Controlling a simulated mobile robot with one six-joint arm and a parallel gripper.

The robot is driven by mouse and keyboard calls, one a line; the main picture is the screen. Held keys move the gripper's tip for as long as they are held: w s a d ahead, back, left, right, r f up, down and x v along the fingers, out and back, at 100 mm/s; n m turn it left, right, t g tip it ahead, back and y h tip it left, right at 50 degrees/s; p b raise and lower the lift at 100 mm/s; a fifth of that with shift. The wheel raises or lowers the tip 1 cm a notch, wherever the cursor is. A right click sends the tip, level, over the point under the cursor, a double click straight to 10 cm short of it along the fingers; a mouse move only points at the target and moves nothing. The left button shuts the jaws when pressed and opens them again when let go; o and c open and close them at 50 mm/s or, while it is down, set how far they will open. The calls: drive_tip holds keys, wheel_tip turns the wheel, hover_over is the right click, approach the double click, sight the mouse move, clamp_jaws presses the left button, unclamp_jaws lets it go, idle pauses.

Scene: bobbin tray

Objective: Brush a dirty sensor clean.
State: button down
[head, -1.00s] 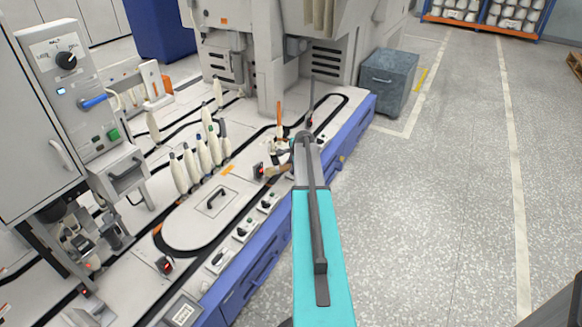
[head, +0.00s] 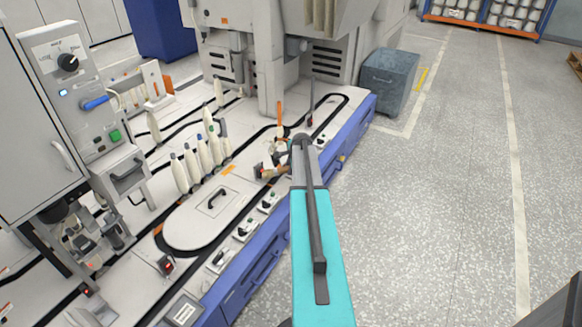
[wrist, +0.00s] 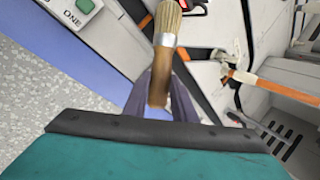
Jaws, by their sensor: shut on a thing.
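A brush (wrist: 166,42) with pale bristles, a metal ferrule and a wooden handle is held between the dark fingers of my gripper (wrist: 160,82), which is shut on it. In the wrist view the bristles point up, close to a small dark sensor (wrist: 190,5) with a red part at the top edge. In the head view this sensor (head: 258,171) stands at the track's edge, with the brush (head: 268,166) just right of it. I cannot tell whether the bristles touch it or whether dirt is on it. My arm hides part of the gripper.
Another sensor (head: 165,264) with a red light stands nearer, by the curved track. Several white bobbins (head: 190,165) stand upright left of my gripper. An orange upright (head: 279,118) rises behind it. A grey bin (head: 388,80) stands beyond the machine; floor at right is open.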

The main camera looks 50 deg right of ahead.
drive_tip(key=shift+w, duration=0.15)
drive_tip(key=shift+w+d+f, duration=0.1)
drive_tip(key=shift+d+f, duration=0.05)
drive_tip(key=shift+d, duration=0.3)
drive_tip(key=shift+w+d+f, duration=0.1)
drive_tip(key=shift+d+f, duration=0.05)
drive_tip(key=shift+d, duration=0.25)
drive_tip(key=shift+s+d+f, duration=0.1)
drive_tip(key=shift+d, duration=0.1)
drive_tip(key=shift+a, duration=0.15)
drive_tip(key=shift+s+a+r+p, duration=0.15)
drive_tip(key=shift+a+p, duration=0.15)
drive_tip(key=shift+a, duration=0.2)
drive_tip(key=shift+s+a+r+p, duration=0.1)
drive_tip(key=shift+a+p, duration=0.15)
drive_tip(key=shift+a, duration=0.2)
drive_tip(key=shift+d, duration=0.15)
drive_tip(key=shift+w+d+r+p, duration=0.1)
drive_tip(key=shift+w+d+p, duration=0.1)
drive_tip(key=shift+d, duration=0.3)
drive_tip(key=shift+w+d+r+p, duration=0.1)
drive_tip(key=shift+d+p, duration=0.1)
drive_tip(key=shift+d, duration=0.25)
drive_tip(key=shift+f, duration=0.1)
